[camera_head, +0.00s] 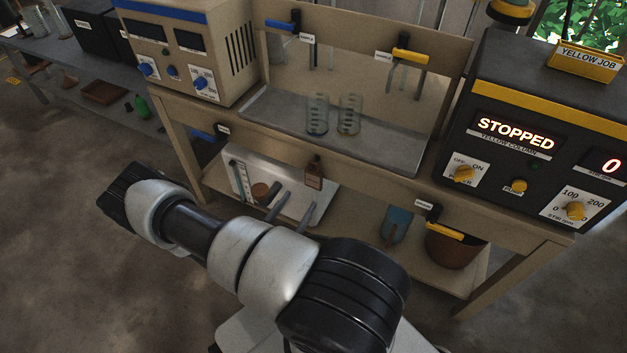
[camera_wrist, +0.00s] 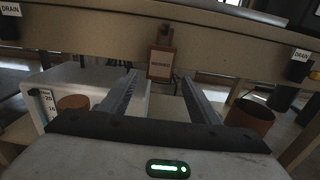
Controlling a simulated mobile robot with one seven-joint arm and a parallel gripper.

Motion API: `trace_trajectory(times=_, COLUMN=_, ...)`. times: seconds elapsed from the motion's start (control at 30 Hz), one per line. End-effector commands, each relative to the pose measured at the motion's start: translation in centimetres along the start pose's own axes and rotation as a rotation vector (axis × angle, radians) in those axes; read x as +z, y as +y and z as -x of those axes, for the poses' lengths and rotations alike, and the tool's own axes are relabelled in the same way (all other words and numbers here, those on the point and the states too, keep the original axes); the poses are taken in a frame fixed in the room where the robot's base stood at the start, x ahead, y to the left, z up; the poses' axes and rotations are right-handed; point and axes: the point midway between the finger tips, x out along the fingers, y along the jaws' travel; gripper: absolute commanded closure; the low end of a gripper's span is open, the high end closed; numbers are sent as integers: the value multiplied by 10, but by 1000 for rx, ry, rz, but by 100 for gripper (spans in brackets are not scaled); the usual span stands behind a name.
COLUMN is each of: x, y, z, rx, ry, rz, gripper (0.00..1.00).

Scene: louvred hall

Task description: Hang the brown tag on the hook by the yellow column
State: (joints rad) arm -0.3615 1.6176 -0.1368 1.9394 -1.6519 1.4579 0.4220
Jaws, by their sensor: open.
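The brown tag (camera_head: 314,173) hangs upright against the front rail of the bench, below the two glass beakers. It also shows in the wrist view (camera_wrist: 161,63), centred, with small unreadable lettering. My gripper (camera_head: 300,199) is open and empty, its two fingers pointing at the tag. In the wrist view the fingertips (camera_wrist: 160,78) lie to either side of the tag's lower part, seemingly just short of it. The yellow column's black control box (camera_head: 545,130) stands at the right and reads STOPPED. I cannot make out a bare hook near it.
Beakers (camera_head: 348,115) stand on the grey tray above the rail. A yellow drain handle (camera_head: 445,231) juts out at right, above a brown pot (camera_head: 452,255). A blue-handled drain (camera_head: 201,135) is at left. A white box (camera_wrist: 75,88) sits under the rail.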

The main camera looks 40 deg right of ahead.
Motion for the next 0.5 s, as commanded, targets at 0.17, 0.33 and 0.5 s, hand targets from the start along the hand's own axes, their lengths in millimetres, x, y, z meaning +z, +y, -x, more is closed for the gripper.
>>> trace_trajectory(times=0.17, x=0, y=-1, z=-23, rx=-5, ry=0, rz=-2, gripper=44)
trace_trajectory(times=0.33, x=0, y=-2, z=-47, rx=-7, ry=-1, rz=-3, gripper=44)
trace_trajectory(times=0.5, x=0, y=-1, z=-69, rx=-4, ry=-2, rz=-1, gripper=44)
